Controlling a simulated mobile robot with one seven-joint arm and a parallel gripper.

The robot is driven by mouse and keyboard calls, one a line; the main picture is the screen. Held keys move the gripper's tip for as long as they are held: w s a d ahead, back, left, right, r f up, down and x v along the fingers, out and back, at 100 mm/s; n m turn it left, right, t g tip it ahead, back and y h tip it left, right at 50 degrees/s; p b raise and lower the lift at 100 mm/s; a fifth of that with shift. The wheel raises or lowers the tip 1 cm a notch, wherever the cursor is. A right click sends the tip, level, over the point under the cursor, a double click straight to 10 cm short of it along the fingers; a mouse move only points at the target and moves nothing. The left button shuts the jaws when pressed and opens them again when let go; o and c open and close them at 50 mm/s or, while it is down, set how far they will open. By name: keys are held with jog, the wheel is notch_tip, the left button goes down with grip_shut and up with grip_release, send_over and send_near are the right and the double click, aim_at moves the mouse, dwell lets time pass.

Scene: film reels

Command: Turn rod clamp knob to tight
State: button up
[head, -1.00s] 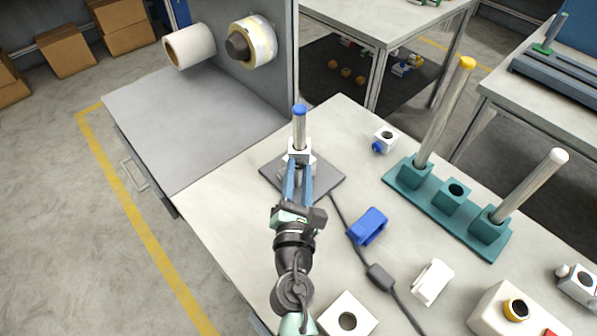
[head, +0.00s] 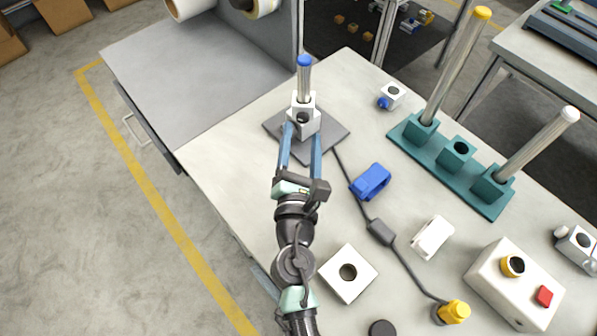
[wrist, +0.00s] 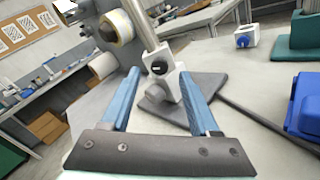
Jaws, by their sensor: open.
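A white rod clamp (head: 310,118) sits low on an upright metal rod (head: 304,84) with a blue cap, on a dark grey base plate (head: 335,134). In the wrist view the clamp (wrist: 172,78) has a dark round hole. A grey rounded knob (wrist: 156,96) faces me below that hole. My gripper (head: 302,130) is open, with its two blue fingers apart and pointing at the clamp. In the wrist view the knob shows between the fingers, with space on both sides. I cannot tell how tight the knob is.
A dark cable runs from the base plate past a blue bracket (head: 371,182) to a yellow-topped piece (head: 453,311). A teal stand (head: 448,165) with two tall rods is at right. A white block with a hole (head: 348,273) lies near my arm. The table left of the clamp is clear.

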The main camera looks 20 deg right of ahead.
jog(key=b+v, duration=0.2)
jog(key=v, duration=0.7)
jog(key=shift+w, duration=0.1)
jog(key=shift+s+a, duration=0.2)
jog(key=shift+s, duration=0.2)
jog(key=shift+r, duration=0.1)
